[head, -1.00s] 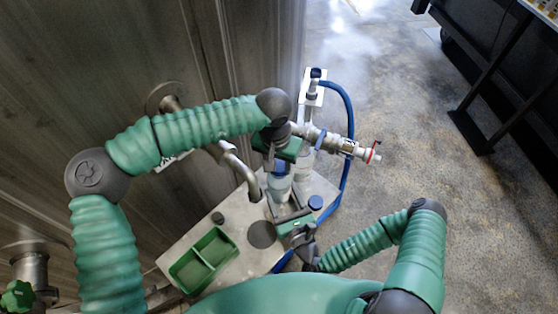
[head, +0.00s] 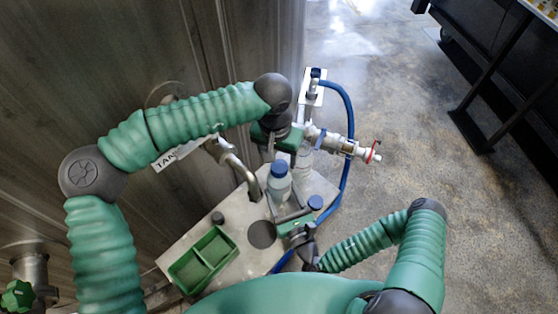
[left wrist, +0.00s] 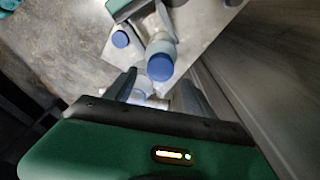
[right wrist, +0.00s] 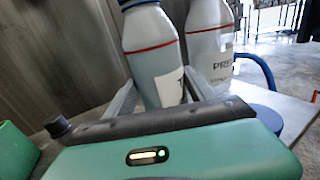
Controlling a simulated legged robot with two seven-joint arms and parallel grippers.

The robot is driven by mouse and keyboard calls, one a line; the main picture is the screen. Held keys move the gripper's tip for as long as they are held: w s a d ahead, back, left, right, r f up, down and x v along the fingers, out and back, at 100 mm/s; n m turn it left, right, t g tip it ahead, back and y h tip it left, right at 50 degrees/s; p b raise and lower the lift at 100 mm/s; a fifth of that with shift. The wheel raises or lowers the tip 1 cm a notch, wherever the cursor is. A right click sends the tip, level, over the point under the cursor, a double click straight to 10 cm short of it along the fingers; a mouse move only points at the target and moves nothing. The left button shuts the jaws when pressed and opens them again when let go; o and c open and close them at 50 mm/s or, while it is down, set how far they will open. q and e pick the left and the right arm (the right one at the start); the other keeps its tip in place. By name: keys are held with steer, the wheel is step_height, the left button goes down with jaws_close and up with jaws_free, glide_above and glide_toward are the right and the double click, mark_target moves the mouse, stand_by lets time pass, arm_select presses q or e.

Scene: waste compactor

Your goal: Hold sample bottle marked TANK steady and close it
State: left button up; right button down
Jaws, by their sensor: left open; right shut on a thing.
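The sample bottle (head: 279,188) stands upright on the metal plate with a blue cap (head: 279,170) on its mouth. Its label, partly hidden, starts with "T" in the right wrist view (right wrist: 166,85). My right gripper (head: 283,207) is shut on this bottle low on its body. My left gripper (head: 277,153) is open and empty, behind and above the capped bottle. In the left wrist view the blue cap (left wrist: 160,67) shows beyond its spread fingers, apart from them. Whether the cap is fully tight cannot be told.
A second bottle labelled "PRE..." (right wrist: 208,50) stands behind. Another blue cap (head: 315,202) lies on the metal plate (head: 195,232). A bent metal spout (head: 243,172) is left of the bottle. A green divided tray (head: 203,258), a valve (head: 345,146) and a blue hose (head: 349,125) are near.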

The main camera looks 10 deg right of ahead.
arm_select(q)
steer(key=shift+r, duration=0.4)
steer(key=shift+c, duration=0.3)
